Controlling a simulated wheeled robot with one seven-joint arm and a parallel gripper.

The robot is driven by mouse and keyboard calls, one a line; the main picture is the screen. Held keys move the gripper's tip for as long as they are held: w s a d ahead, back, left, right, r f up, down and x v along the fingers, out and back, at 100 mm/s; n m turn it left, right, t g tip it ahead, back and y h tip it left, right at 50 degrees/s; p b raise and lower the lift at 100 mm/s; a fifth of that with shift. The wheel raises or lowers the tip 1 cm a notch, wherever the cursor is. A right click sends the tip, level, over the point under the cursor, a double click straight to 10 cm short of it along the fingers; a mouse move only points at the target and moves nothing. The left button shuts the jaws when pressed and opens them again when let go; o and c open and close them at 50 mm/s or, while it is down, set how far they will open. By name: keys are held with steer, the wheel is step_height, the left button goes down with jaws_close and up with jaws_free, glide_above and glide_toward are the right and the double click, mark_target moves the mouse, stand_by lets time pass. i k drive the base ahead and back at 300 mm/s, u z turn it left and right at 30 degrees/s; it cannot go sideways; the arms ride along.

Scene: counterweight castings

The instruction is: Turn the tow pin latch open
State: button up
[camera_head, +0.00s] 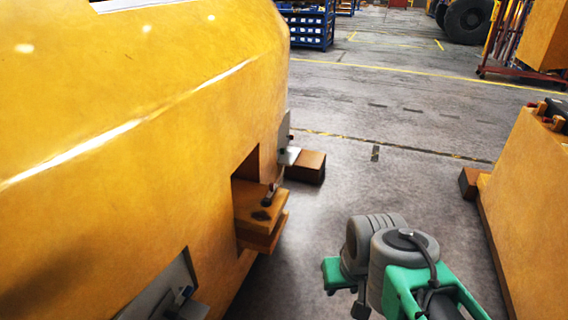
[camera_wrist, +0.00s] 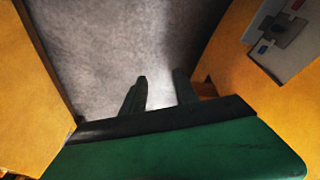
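The tow pin (camera_head: 270,195) is a small dark upright part with a handle-like top. It stands on the orange-brown tow block (camera_head: 262,220), which sticks out of a recess in the big yellow casting (camera_head: 130,140). I cannot tell if its latch is turned. My gripper shows in the wrist view (camera_wrist: 161,90) with two dark fingers apart and nothing between them. In the head view my green and grey wrist is right of the tow block, apart from it; the fingertips cannot be made out there.
Grey plates with dark fittings sit on the casting at the lower left (camera_head: 170,292) and far end (camera_head: 285,135). A grey plate (camera_wrist: 290,40) also shows in the wrist view. Another yellow casting (camera_head: 530,200) stands at right. Grey floor (camera_head: 400,150) lies open between.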

mark_target(272, 187)
steer(key=u, duration=0.15)
steer(key=i, duration=1.75)
steer(key=u, duration=0.3)
